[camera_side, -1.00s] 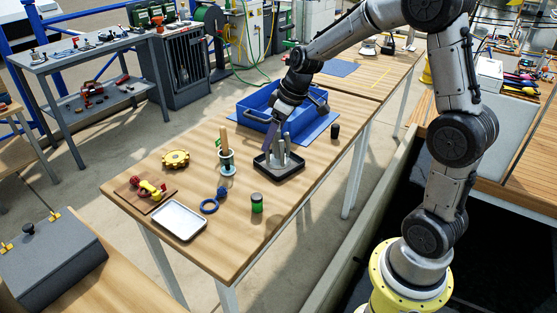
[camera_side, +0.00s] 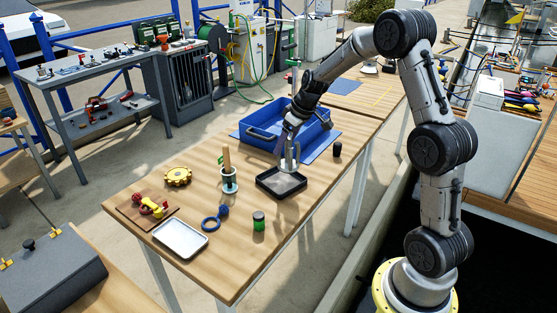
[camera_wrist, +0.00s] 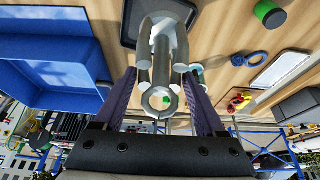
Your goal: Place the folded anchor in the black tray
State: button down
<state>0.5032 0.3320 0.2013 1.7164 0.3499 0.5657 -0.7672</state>
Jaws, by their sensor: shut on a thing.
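The folded anchor (camera_side: 289,160) is grey metal and stands upright at my gripper (camera_side: 286,146). In the side view its lower end overlaps the back part of the black tray (camera_side: 262,187); I cannot tell whether it touches. In the wrist view my gripper (camera_wrist: 161,78) has its two purple-grey fingers on either side of the anchor (camera_wrist: 163,48), shut on it, with the ring end towards the camera. The dark tray edge (camera_wrist: 127,22) shows behind the anchor there.
A blue bin (camera_side: 262,132) stands on a blue mat right behind. A black cylinder (camera_side: 337,150) is to the right. A cup with a wooden-handled tool (camera_side: 228,181), a green can (camera_side: 259,221), a blue ring (camera_side: 211,224) and a white tray (camera_side: 180,239) are in front and left.

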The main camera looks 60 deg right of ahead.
jog(key=shift+w+d+x, duration=0.1)
jog(key=shift+d+x, duration=0.15)
jog(key=shift+x, duration=1.2)
jog(key=shift+w+d+x, duration=0.1)
jog(key=shift+d+x, duration=0.2)
jog(key=shift+x, duration=1.1)
jog(key=shift+w+d+x, duration=0.1)
jog(key=shift+d+x, duration=0.15)
jog(key=shift+x, duration=1.2)
jog(key=shift+s, duration=0.1)
grip_release()
jog(key=shift+s+f, duration=0.1)
jog(key=shift+f, duration=0.1)
jog(key=shift+r, duration=0.1)
